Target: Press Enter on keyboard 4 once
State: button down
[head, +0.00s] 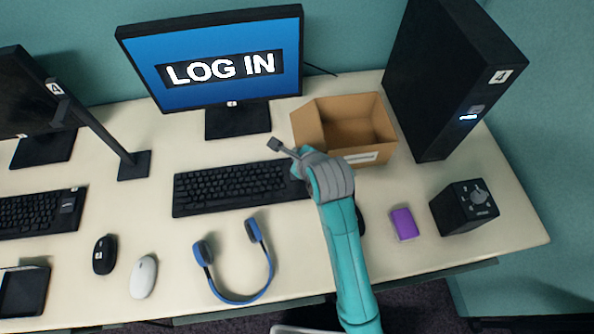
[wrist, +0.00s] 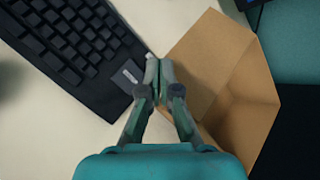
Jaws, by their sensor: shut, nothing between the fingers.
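A black keyboard (head: 235,188) lies in front of the LOG IN monitor (head: 215,62). Its right end is partly hidden by my arm in the head view. In the wrist view one end of the keyboard (wrist: 75,45) fills the upper left, with a small dark plate at its edge. I cannot read a number on it. A second keyboard (head: 40,212) lies at the far left. My gripper (wrist: 158,68) is shut and empty, its fingertips appearing between the keyboard's end and the cardboard box. Their height, and any contact, cannot be told. The Enter key cannot be singled out.
The open cardboard box (head: 372,158) stands close right of the keyboard; its flap (wrist: 205,60) is beside my fingers. A black tower (head: 440,75) labelled 4 stands behind right. Blue headphones (head: 240,297), two mice, a purple item (head: 404,223) and a black knob box (head: 464,208) lie nearer.

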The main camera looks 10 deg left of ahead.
jog(key=shift+f, duration=3.4)
jog(key=shift+f, duration=0.2)
jog(key=shift+f, duration=0.2)
jog(key=shift+f, duration=0.4)
jog(key=shift+r, duration=0.85)
jog(key=shift+r, duration=2.5)
